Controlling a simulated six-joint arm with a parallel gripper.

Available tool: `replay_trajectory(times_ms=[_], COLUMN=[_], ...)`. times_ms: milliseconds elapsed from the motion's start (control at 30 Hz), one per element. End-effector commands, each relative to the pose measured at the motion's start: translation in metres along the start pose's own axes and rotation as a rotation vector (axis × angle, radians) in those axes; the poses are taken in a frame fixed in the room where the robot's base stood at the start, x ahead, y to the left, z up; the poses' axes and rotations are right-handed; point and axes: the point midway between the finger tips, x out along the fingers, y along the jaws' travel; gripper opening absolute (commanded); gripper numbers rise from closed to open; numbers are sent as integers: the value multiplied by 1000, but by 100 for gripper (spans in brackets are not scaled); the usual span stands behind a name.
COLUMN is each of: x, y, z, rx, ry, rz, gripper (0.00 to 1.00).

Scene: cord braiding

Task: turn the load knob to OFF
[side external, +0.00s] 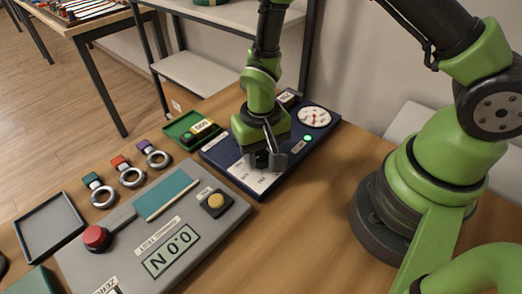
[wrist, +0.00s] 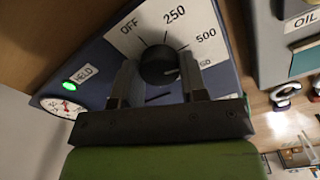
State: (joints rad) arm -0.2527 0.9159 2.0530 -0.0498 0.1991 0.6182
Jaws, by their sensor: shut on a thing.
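The load knob (wrist: 158,66) is a round black knob on a white scale plate, seen in the wrist view. The plate (wrist: 190,14) is marked OFF, 250 and 500, with a further label partly hidden. A pale mark shows near the knob's lower right edge, but its exact setting is hard to tell. My gripper (wrist: 158,60) has one finger on each side of the knob and is shut on it. In the side view my gripper (side external: 264,158) points down over the blue panel (side external: 213,153) and hides the knob.
The panel also carries a red-needled dial (side external: 313,117) and a lit green HELD lamp (side external: 307,138). A green tray (side external: 178,131) stands beside it. A grey tester (side external: 115,262) with red and yellow buttons is in front, near several ringed parts (side external: 132,177).

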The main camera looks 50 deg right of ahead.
Motion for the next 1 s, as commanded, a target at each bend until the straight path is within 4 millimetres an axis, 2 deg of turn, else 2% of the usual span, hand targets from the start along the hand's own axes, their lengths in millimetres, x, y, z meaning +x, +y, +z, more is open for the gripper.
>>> replay_trajectory(times_ms=[1000], x=[-1], y=[-1], z=[1], rx=[-966], ry=[-3], rz=[0], gripper=[16])
